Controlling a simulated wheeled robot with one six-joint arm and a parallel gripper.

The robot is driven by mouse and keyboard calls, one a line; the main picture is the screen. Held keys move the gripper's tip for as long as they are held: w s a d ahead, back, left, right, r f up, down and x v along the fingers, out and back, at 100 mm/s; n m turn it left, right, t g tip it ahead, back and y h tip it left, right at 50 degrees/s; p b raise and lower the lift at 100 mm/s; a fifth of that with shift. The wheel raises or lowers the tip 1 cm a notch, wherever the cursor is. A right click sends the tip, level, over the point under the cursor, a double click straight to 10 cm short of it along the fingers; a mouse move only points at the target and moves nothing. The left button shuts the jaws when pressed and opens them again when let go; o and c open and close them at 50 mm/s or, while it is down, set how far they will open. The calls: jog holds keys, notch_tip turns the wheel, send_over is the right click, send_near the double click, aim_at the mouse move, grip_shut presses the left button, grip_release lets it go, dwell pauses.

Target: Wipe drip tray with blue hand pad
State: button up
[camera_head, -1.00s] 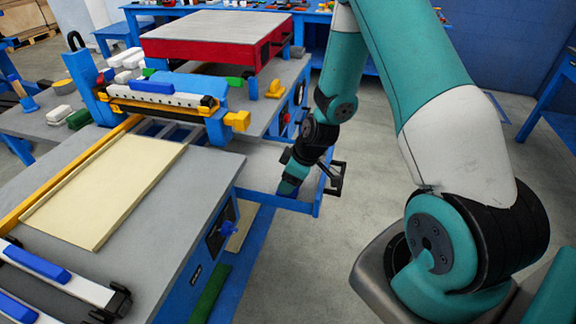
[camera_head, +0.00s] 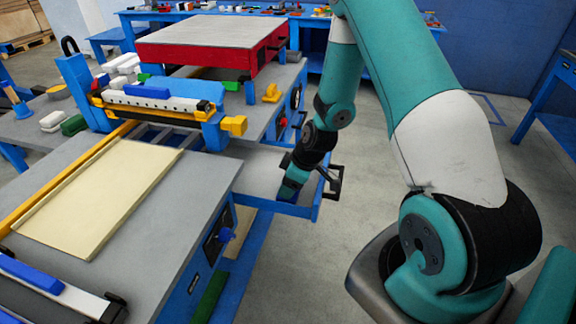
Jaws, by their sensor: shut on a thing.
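The drip tray (camera_head: 255,172) is a shallow grey pan with a blue rim, drawn out from the blue bench in the middle of the view. My gripper (camera_head: 289,188) points down inside the tray near its right end. A small dark blue piece shows at the fingertips, low against the tray floor, and looks like the blue hand pad (camera_head: 286,193). My gripper is shut on it. My wrist and fingers hide most of the pad, and I cannot tell whether it touches the floor of the tray.
A black handle (camera_head: 335,182) stands at the tray's right end, close to my wrist. A cream panel (camera_head: 100,195) lies on the near bench. A blue clamp bridge (camera_head: 160,105) and a red-sided block (camera_head: 210,45) stand behind. The floor at right is open.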

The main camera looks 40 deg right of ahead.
jog(key=shift+s+a, duration=0.5)
jog(key=shift+a, duration=0.15)
notch_tip(320, 180, up, 2)
jog(key=shift+r+p, duration=0.25)
jog(key=shift+p, duration=0.4)
jog(key=shift+s+a+r, duration=0.1)
jog(key=shift+s+r, duration=0.05)
jog(key=shift+r, duration=0.15)
jog(key=shift+r+p, duration=2.1)
jog(key=shift+r, duration=0.45)
